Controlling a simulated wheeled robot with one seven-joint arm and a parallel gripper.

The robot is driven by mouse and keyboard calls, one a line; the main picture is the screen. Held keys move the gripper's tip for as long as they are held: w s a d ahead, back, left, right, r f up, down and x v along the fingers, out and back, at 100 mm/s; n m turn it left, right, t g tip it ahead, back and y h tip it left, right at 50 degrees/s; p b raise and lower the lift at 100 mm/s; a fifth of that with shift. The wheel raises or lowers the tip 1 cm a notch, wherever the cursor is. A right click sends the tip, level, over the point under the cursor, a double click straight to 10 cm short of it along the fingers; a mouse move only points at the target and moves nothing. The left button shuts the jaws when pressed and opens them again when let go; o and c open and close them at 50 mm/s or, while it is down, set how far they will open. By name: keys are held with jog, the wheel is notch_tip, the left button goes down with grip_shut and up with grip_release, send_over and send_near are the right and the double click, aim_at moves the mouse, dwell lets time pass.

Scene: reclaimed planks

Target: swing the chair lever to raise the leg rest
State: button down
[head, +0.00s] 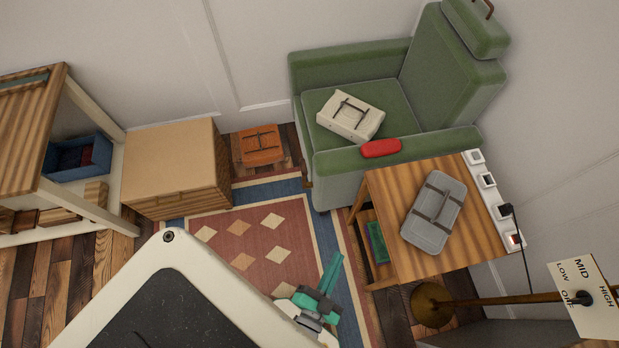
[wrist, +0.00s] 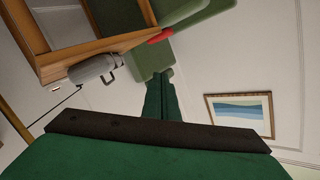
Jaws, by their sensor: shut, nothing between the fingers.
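The green armchair (head: 362,64) stands against the back wall in the head view, its front towards the left. A red rounded piece (head: 381,148) lies along its near armrest; it looks like the lever handle, but I cannot tell for sure. Red also shows in the wrist view (wrist: 160,36), beside the green of the chair. I cannot make out a raised leg rest; the chair front looks upright. My gripper (head: 334,271), with teal fingers, is shut and empty above the rug, in front of and apart from the chair. Its closed fingers (wrist: 161,95) show in the wrist view.
A cream case (head: 344,129) lies on the seat. A wooden side table (head: 389,200) with a grey case (head: 421,228) stands beside the near armrest. The patterned rug (head: 240,230) has open room.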

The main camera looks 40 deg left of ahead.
jog(key=w+a+f+m+y, duration=0.2)
jog(key=w+a+f+m, duration=0.2)
jog(key=w+a+f, duration=0.3)
jog(key=w+a+f+m+y, duration=0.3)
jog(key=w+a+f, duration=0.4)
jog(key=a+f, duration=0.3)
jog(key=a+m, duration=0.1)
jog(key=a, duration=0.3)
jog(key=shift+a+y, duration=0.3)
jog(key=shift+a, duration=0.1)
jog(key=shift+f, duration=0.1)
jog(key=x, duration=1)
jog(key=shift+f, duration=0.15)
jog(key=shift+s, duration=0.1)
